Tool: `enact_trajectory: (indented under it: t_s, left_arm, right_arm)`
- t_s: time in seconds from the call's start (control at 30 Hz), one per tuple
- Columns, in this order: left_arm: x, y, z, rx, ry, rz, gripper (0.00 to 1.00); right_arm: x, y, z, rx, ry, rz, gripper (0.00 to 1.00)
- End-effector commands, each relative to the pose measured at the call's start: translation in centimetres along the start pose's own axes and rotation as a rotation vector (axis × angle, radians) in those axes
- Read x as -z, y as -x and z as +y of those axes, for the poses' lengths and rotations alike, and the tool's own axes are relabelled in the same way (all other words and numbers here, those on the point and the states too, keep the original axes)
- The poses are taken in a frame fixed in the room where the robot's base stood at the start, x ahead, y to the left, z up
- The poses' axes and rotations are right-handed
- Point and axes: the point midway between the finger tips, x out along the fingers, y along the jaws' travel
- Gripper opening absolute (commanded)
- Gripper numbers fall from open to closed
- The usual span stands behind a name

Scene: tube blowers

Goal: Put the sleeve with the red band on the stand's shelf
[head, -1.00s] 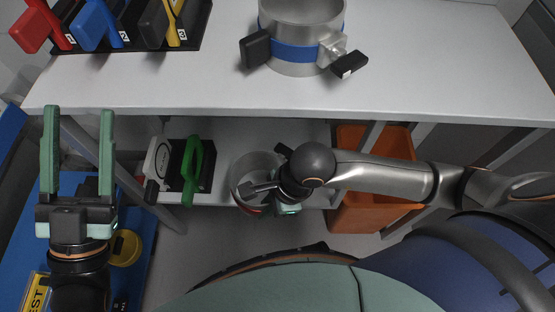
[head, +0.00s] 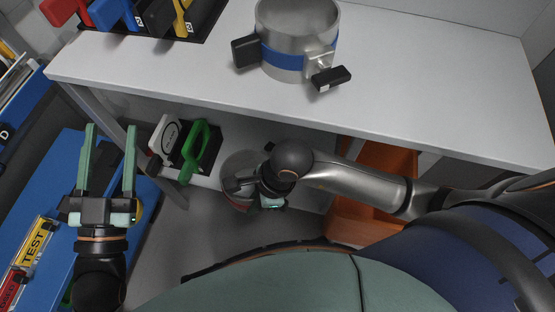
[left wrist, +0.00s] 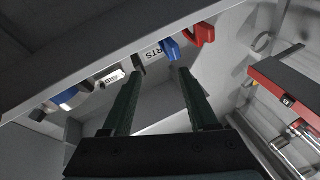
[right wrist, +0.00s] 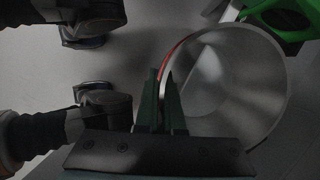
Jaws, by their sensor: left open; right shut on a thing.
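The metal sleeve with the red band (head: 236,163) is at the lower shelf (head: 248,131) under the worktop, partly hidden by my right arm. My right gripper (head: 270,196) is shut on its wall. In the right wrist view my right gripper (right wrist: 165,100) pinches the rim of the sleeve (right wrist: 235,80), with the red band showing beside the fingers. I cannot tell whether the sleeve touches the shelf. My left gripper (head: 110,128) is open and empty, left of the stand; its spread fingers also show in the left wrist view (left wrist: 158,73).
A green-handled thing (head: 197,145) and a white one (head: 165,140) stand on the lower shelf, left of the sleeve. A blue-banded metal sleeve (head: 285,55) with a clamp is on the worktop (head: 420,90). An orange bin (head: 365,210) is at the right, below.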

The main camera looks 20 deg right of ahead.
Motion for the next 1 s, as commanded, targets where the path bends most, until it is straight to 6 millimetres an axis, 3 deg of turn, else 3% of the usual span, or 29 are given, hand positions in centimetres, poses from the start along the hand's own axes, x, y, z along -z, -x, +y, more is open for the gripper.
enact_trajectory:
  t_s: [0.17,0.57,0.73,1.0]
  left_arm:
    - [2.2,-0.1,-0.1,-0.002,-0.026,0.095,0.59]
    - [12.4,2.4,0.5,-0.029,-0.153,0.534,0.59]
    - [11.1,2.8,0.9,-0.037,-0.134,0.537,0.59]
    - [10.2,3.0,1.2,-0.041,-0.116,0.532,0.59]
  right_arm:
    - [1.1,-0.6,-1.7,0.003,-0.004,0.001,0.0]
    - [5.4,-2.5,-8.0,0.003,-0.004,-0.001,0.0]
    - [7.7,-5.1,-10.3,0.001,-0.004,-0.001,0.0]
    - [9.2,-6.6,-11.9,0.002,-0.001,-0.001,0.0]
